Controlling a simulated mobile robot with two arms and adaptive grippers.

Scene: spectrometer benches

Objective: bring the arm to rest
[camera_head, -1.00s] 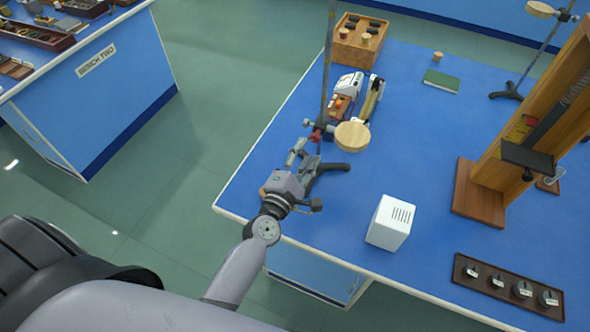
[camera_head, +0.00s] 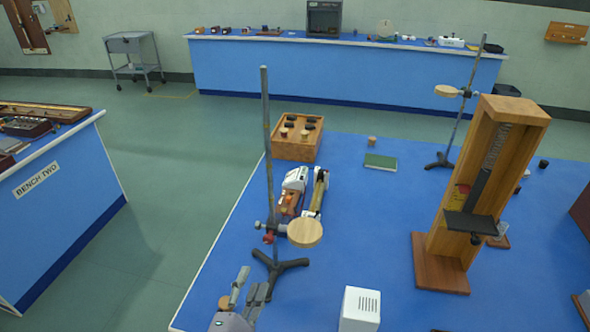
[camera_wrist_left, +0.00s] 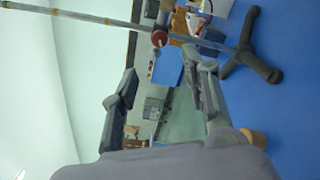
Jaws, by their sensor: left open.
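My left gripper (camera_head: 248,294) is at the bottom of the head view, over the near left part of the blue bench. Its two fingers are apart with nothing between them, and both also show in the left wrist view (camera_wrist_left: 160,95). Just beyond it stands a retort stand (camera_head: 268,160) with a dark tripod foot, a red clamp and a round wooden disc (camera_head: 305,232). In the left wrist view the stand's rod (camera_wrist_left: 70,14) runs across the top and its foot (camera_wrist_left: 250,60) lies at the right. The right gripper is not in view.
A white box (camera_head: 360,309) stands right of the gripper. A tall wooden apparatus (camera_head: 436,262), a wooden box with plugs (camera_head: 295,150) and a green book (camera_head: 380,161) are on the bench (camera_head: 345,215). Floor (camera_head: 165,210) is clear toward bench two (camera_head: 70,195).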

